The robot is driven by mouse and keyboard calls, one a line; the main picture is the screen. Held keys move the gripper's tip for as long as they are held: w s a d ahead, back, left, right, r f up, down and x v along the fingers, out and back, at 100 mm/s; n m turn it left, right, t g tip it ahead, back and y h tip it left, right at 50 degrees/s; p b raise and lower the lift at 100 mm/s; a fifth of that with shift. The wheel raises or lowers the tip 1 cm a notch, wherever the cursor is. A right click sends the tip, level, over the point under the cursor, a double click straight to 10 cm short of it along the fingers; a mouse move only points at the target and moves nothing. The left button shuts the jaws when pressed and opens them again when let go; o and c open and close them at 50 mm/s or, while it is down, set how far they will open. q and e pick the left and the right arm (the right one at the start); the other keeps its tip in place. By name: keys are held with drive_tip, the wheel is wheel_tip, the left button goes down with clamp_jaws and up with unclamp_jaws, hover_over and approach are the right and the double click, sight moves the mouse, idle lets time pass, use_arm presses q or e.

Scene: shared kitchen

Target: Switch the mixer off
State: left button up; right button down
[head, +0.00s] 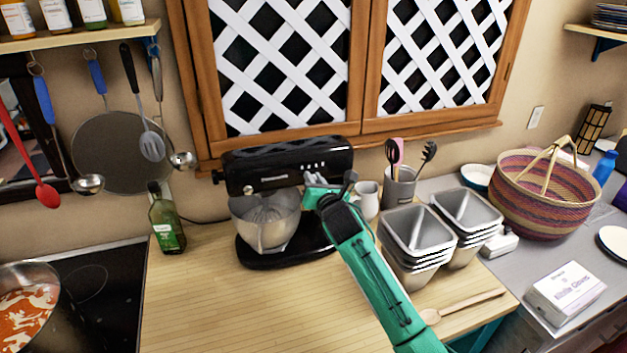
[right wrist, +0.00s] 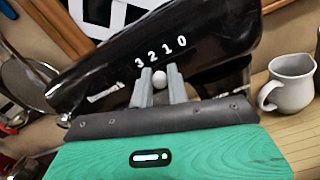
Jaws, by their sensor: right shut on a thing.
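The black stand mixer (head: 270,168) stands against the wall on the wooden counter, with a steel bowl (head: 262,225) and whisk under its head. In the right wrist view, the mixer head (right wrist: 200,30) carries the white digits 3, 2, 1, 0. Just below them is a small pale round knob (right wrist: 160,77). My right gripper (right wrist: 159,92) is shut on this knob, one finger on each side. I cannot tell exactly which digit the knob lines up with. In the head view, my right gripper (head: 311,183) is at the mixer head's right underside. My left gripper is out of view.
A white mug (head: 367,198), a utensil pot (head: 399,190) and stacked metal tins (head: 414,235) stand right of the mixer. A green bottle (head: 166,222) stands left, near the hob with a pot (head: 52,285). The counter's front middle is clear.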

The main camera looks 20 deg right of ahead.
sight(325, 170)
drive_tip(key=d, duration=0.4)
drive_tip(key=shift+w+d+p, duration=0.1)
drive_tip(key=shift+d+p, duration=0.05)
drive_tip(key=shift+p, duration=0.15)
drive_tip(key=c, duration=1.8)
unclamp_jaws()
drive_tip(key=o, duration=0.4)
drive_tip(key=shift+d, duration=0.1)
drive_tip(key=shift+o, duration=0.2)
drive_tip(key=shift+d, duration=0.1)
